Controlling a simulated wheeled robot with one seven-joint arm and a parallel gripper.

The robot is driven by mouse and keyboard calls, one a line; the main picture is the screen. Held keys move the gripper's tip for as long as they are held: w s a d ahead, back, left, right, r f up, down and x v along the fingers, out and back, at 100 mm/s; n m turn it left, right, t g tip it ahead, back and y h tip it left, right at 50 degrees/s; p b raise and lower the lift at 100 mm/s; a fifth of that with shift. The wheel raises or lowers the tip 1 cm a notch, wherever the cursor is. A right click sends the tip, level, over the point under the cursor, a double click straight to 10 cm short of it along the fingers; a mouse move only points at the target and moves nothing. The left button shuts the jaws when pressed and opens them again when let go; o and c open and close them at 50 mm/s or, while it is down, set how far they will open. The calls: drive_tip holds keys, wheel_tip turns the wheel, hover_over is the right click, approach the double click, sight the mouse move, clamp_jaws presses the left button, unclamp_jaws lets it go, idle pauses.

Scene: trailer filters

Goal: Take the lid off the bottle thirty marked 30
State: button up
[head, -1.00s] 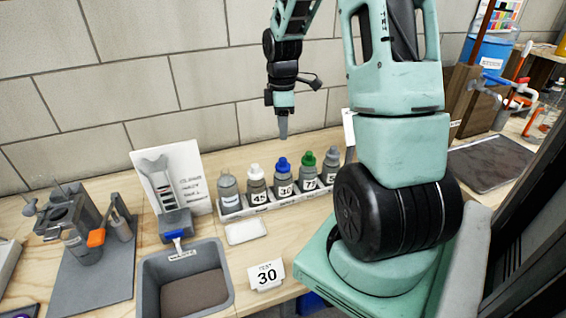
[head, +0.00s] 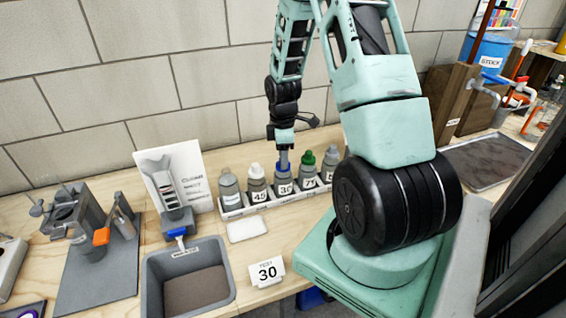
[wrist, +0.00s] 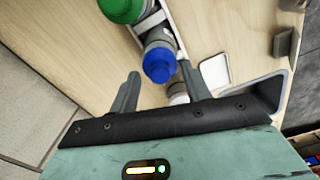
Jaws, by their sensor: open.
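The bottle marked 30 (head: 285,188) stands upright in the middle of a row of bottles in a white rack (head: 262,208). Its blue lid (wrist: 158,67) shows in the wrist view, lined up with the gap between the fingers. My gripper (head: 284,164) points down right at the lid, its fingers overlapping the lid in the head view and partly hiding it. In the wrist view my gripper (wrist: 159,70) is open, one finger on each side of the lid. I cannot tell whether a finger touches it.
A white-lidded bottle marked 45 (head: 258,190) and a green-lidded bottle marked 71 (head: 308,170) flank it closely. A grey bin (head: 160,285) stands front left.

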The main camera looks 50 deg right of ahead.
drive_tip(key=shift+c, duration=0.2)
clamp_jaws()
